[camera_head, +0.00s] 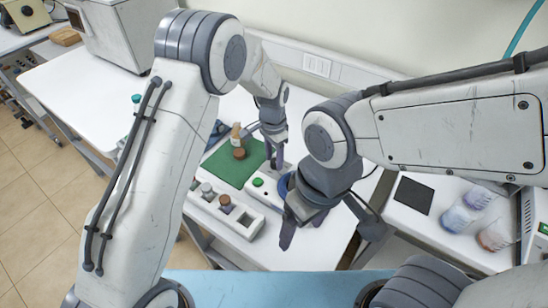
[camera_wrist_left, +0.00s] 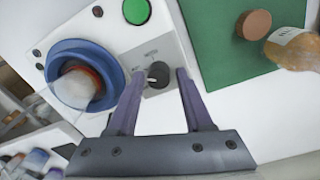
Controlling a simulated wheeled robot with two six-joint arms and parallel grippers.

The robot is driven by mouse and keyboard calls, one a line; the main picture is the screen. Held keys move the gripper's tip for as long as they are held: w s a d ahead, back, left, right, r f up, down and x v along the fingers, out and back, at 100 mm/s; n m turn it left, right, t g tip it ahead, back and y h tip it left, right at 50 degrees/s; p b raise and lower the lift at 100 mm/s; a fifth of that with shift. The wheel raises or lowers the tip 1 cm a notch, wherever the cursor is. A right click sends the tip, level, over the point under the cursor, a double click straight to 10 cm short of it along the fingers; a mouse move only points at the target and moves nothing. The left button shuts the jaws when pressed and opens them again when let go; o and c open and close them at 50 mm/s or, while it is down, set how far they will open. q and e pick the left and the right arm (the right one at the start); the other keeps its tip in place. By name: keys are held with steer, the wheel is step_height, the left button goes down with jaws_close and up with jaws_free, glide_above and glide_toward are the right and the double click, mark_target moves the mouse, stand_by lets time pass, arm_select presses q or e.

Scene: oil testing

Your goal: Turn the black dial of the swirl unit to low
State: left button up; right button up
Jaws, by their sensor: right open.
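The swirl unit (camera_wrist_left: 108,25) is a white box with a green button (camera_wrist_left: 136,11) and a blue round holder (camera_wrist_left: 60,73). Its black dial (camera_wrist_left: 158,74) sits on a grey plate, with a light mark on its left side in the left wrist view. My left gripper (camera_wrist_left: 160,76) is open with its fingers on either side of the dial, and gaps show beside it. In the head view my left gripper (camera_head: 275,160) is over the unit, hiding the dial; the green button (camera_head: 257,182) shows. My right gripper (camera_head: 304,226) is open and empty, nearer the front.
A white rack (camera_head: 228,213) with several capped vials stands in front. A black pad (camera_head: 413,195) and cups (camera_head: 457,218) are at the right.

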mark_target(274, 160)
arm_select(q)
steer(key=shift+o, duration=0.3)
steer(key=shift+r, duration=0.2)
step_height(274, 160, up, 10)
steer(key=b, duration=0.2)
steer(key=shift+w+a, duration=0.15)
steer(key=s+r+n, duration=0.1)
steer(key=s+r, duration=0.2)
steer(key=s, duration=0.5)
steer(key=s+r+n, duration=0.1)
steer(key=s+r, duration=0.2)
steer(key=s, duration=0.5)
steer(key=s+a+f+n, duration=0.1)
steer(key=s+a, duration=0.3)
steer(key=s, duration=1)
steer(key=shift+s+a+f+h, duration=0.2)
steer(key=shift+f+h, duration=0.2)
steer(key=shift+f, duration=0.1)
